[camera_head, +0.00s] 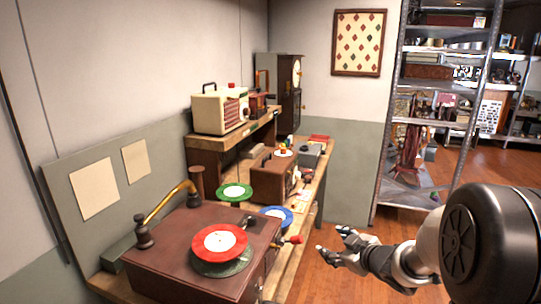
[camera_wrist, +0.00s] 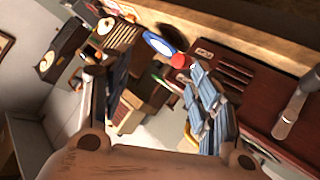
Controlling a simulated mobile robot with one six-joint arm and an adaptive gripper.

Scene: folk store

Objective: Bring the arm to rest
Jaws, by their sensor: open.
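My gripper (camera_head: 332,241) is at the lower right of the head view, to the right of the workbench and over the wooden floor. Its fingers are apart with nothing between them. In the wrist view the two fingers of my gripper (camera_wrist: 152,92) stand wide apart at left and right. The brown record player (camera_head: 165,246) is left of my gripper, with a red record (camera_head: 212,233) on top and a red-tipped crank (camera_head: 293,239) on its side. The crank tip also shows in the wrist view (camera_wrist: 180,61), close to the right finger in the picture.
A green record (camera_head: 236,189) and a blue record (camera_head: 270,212) are behind the player. A wooden radio (camera_head: 273,172) and a cream radio (camera_head: 217,110) stand farther back. A metal shelf (camera_head: 393,150) stands at the right. The floor (camera_head: 345,280) beside the bench is clear.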

